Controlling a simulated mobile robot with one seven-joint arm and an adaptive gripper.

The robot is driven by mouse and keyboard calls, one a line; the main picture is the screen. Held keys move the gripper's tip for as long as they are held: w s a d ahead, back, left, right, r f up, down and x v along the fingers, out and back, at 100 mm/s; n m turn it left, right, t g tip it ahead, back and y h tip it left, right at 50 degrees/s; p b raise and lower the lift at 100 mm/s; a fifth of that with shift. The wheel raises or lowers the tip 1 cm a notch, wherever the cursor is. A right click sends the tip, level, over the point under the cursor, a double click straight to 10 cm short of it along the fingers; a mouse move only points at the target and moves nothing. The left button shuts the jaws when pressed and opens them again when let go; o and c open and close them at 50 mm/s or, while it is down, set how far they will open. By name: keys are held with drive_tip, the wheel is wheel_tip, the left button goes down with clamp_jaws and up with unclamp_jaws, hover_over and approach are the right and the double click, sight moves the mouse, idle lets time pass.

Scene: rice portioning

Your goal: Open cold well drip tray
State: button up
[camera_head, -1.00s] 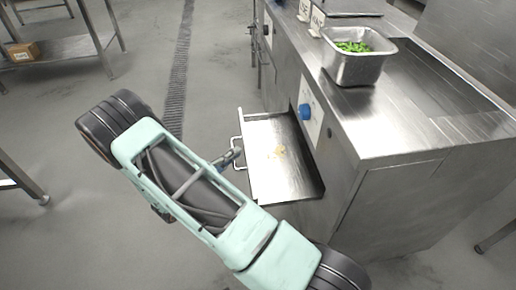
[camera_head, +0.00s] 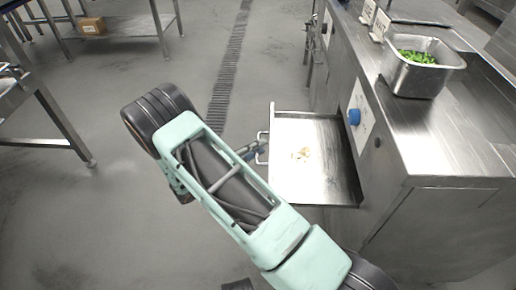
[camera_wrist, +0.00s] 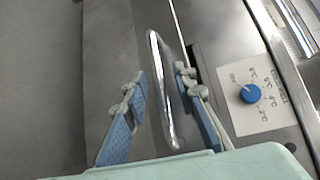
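The cold well drip tray (camera_head: 318,180) is a shallow steel drawer pulled well out of the cabinet's left side, with a small pale brown patch of residue in it. Its wire handle (camera_head: 262,148) is on its left front face. My gripper (camera_head: 250,152) is at this handle, mostly hidden behind my arm in the head view. In the wrist view, the handle (camera_wrist: 163,90) passes between the two blue-padded fingers of my gripper (camera_wrist: 160,85). The fingers are apart, with visible gaps on both sides of the bar.
The steel cabinet (camera_head: 430,225) carries a blue dial (camera_head: 354,117) beside the tray opening, also seen in the wrist view (camera_wrist: 249,94). A steel pan (camera_head: 420,78) of green food stands on top. Open floor lies left, with a table (camera_head: 60,120).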

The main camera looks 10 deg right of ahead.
drive_tip(key=v, duration=1.2)
idle(0.4)
